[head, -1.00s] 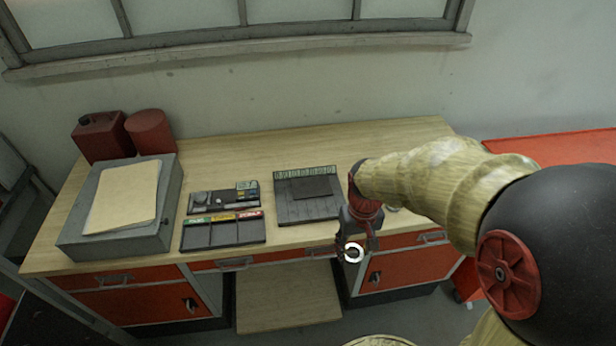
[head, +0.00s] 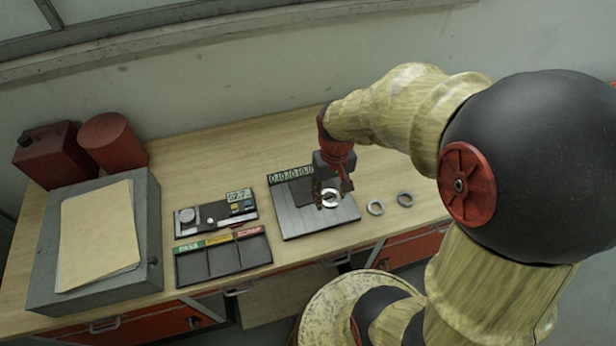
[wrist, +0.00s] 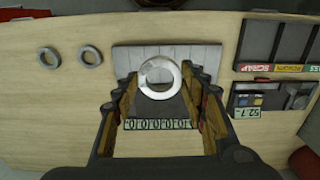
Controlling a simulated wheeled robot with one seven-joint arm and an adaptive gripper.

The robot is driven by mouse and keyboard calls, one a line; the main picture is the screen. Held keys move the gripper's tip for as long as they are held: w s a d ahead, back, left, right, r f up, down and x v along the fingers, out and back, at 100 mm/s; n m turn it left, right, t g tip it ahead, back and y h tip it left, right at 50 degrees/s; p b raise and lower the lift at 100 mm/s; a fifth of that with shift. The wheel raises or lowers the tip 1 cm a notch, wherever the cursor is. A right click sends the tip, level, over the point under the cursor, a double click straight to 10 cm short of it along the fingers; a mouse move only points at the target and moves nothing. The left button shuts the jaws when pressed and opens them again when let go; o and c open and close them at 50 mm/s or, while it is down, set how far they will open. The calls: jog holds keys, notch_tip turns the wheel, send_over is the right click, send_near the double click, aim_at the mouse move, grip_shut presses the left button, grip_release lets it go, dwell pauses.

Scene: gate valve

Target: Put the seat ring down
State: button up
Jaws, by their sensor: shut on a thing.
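My gripper (head: 332,192) is shut on a pale metal seat ring (head: 324,201). In the wrist view the ring (wrist: 160,93) is between the fingertips of my gripper (wrist: 163,84), with its hole facing the camera. The ring is over the grey ribbed plate (head: 290,217), which has a row of number labels along its back edge. The plate (wrist: 203,55) lies behind the ring in the wrist view. I cannot tell whether the ring touches the plate.
Two other rings (head: 369,209) (head: 398,200) lie on the bench right of the plate. To the left are a gauge (head: 213,215) reading about 52.7 and a tray (head: 224,258) with PASS and SCRAP labels. A grey box (head: 150,225) with a folder stands further left.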

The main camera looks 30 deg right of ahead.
jog(key=w+f, duration=0.3)
jog(key=w, duration=0.1)
jog(key=w+d+f, duration=0.1)
jog(key=w+f, duration=0.2)
jog(key=w, duration=0.1)
jog(key=w+d+f, duration=0.1)
jog(key=w+f, duration=0.2)
jog(key=w, duration=0.1)
jog(key=shift+w, duration=0.15)
jog(key=shift+w+d+f, duration=0.1)
jog(key=shift+w+f, duration=0.05)
jog(key=shift+f, duration=0.75)
jog(key=shift+w+f, duration=0.1)
jog(key=shift+f, duration=0.8)
jog(key=shift+f+b, duration=0.2)
jog(key=shift+b, duration=0.1)
jog(key=o, duration=1.3)
jog(key=shift+r, duration=0.15)
